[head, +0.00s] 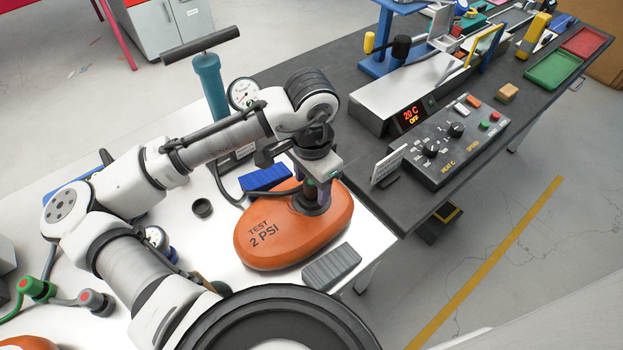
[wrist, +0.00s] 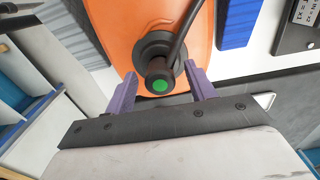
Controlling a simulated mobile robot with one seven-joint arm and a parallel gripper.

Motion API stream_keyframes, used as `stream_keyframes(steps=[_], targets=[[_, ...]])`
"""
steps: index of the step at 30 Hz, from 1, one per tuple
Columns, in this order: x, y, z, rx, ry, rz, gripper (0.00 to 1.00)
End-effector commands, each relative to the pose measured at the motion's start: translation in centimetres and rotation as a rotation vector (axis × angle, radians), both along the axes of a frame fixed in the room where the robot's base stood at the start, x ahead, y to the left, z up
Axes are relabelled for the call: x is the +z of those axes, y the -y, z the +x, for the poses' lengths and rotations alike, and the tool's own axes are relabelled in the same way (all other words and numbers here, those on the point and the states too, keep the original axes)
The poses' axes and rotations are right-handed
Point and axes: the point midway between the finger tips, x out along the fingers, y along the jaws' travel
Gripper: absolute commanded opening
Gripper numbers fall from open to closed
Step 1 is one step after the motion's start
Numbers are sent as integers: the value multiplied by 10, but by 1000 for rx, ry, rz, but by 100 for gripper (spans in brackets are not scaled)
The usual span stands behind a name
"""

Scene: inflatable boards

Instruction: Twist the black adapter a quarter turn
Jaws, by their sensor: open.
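The orange inflatable test piece (head: 285,250), printed "TEST 2 PSI", lies on the white table; its orange surface also fills the upper middle of the wrist view (wrist: 112,20). The black adapter (wrist: 155,62), with a round collar and a green-marked end, sits on it with a dark hose attached. My gripper (wrist: 161,82) is open, its purple fingers on either side of the adapter's green-marked end. A gap shows on the left; I cannot tell whether the right finger touches. In the head view my gripper (head: 316,193) is over the piece's upper right, partly hiding the adapter.
A grey ribbed block (head: 332,266) and a blue ribbed block (head: 265,178) lie beside the piece. A pump (head: 209,85) with a gauge (head: 243,93) stands behind. A small black ring (head: 202,208) lies left. A control box (head: 455,140) sits on the dark bench.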

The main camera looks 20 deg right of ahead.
Motion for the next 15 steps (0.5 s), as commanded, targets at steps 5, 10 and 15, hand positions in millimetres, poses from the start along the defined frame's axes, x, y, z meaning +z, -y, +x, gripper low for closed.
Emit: stream_keyframes(steps=[5, 10, 15], targets=[[-2, 0, 0, 0, 1, 0, 55], [-2, 0, 0, 0, 0, 0, 47], [-2, 0, 0, 0, 0, 0, 25]])
